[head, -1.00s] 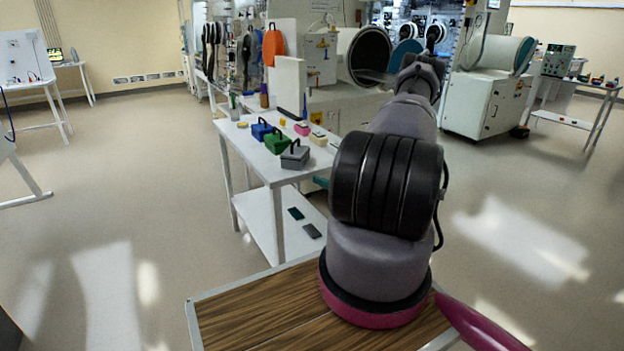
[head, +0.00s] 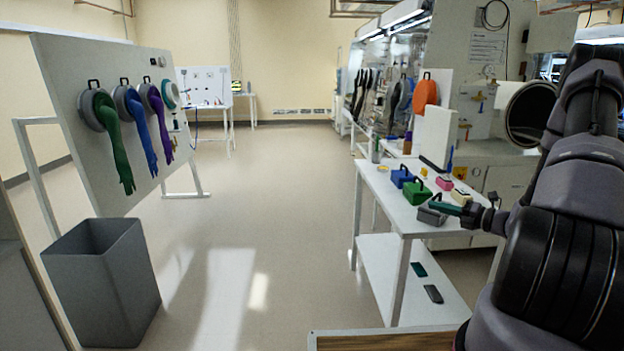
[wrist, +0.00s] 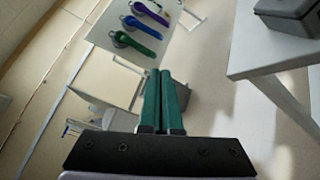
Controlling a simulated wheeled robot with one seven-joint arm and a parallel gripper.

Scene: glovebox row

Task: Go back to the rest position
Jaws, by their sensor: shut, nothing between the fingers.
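My gripper (head: 449,206) is at the right of the head view, in front of the near end of the white table, with my arm reaching in from the right edge. Its green fingers also show in the wrist view (wrist: 163,100), side by side and shut with nothing between them. In the head view the fingers point left, close to a grey box (head: 431,216) with a handle on the table. I cannot tell whether they touch it; in the wrist view the grey box (wrist: 290,14) is well apart from them.
The white table (head: 400,222) also bears a blue box (head: 401,178) and a green box (head: 417,193). A grey bin (head: 103,275) stands at the left below a board (head: 68,75) with green, blue and purple gloves. The floor between bin and table is clear.

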